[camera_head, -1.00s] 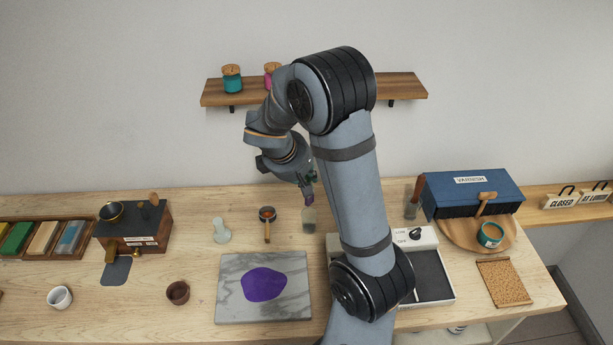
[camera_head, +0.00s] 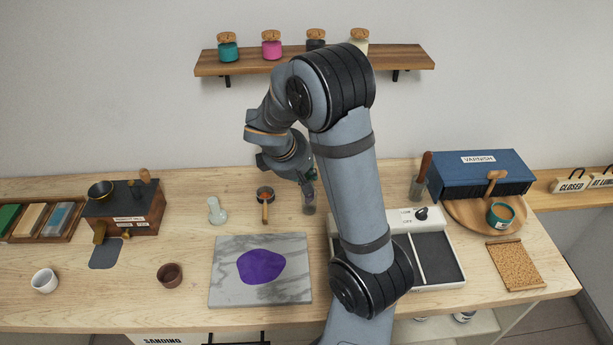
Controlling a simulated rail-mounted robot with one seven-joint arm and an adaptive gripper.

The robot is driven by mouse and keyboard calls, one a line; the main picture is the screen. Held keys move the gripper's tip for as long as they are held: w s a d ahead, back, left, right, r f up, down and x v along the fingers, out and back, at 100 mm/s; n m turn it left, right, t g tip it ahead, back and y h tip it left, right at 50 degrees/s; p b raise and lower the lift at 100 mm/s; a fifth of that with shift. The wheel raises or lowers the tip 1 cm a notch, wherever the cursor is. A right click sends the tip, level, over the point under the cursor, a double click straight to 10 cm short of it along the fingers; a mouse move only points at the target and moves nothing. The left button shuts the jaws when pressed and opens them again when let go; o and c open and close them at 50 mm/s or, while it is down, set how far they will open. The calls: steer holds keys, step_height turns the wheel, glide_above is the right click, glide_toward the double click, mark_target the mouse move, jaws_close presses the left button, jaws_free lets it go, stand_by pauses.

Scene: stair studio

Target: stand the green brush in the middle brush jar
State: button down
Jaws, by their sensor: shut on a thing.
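The middle brush jar (camera_head: 309,208) is a small clear glass on the bench, just left of my forearm. My gripper (camera_head: 308,183) is above its mouth, tilted down, and shut on a slim thing, apparently the green brush. Only a small dark, purplish part of it shows, at the jar's mouth; my gripper and arm hide the rest, and its green is hard to make out. I cannot tell how deep it is in the jar. Another glass jar (camera_head: 217,212) stands left, and a jar with a brown-handled tool (camera_head: 421,180) stands right.
A grey marble slab (camera_head: 225,290) with a purple patch lies in front. A brown-handled scoop (camera_head: 265,203) lies left of the middle jar. A white device (camera_head: 452,278) and blue varnish box (camera_head: 475,180) are right. A shelf with several jars (camera_head: 270,48) hangs behind.

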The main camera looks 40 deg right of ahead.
steer(key=shift+f, duration=0.1)
steer(key=c, duration=1.8)
jaws_free()
steer(key=shift+o, duration=0.7)
steer(key=v, duration=1.2)
steer(key=shift+f, duration=0.1)
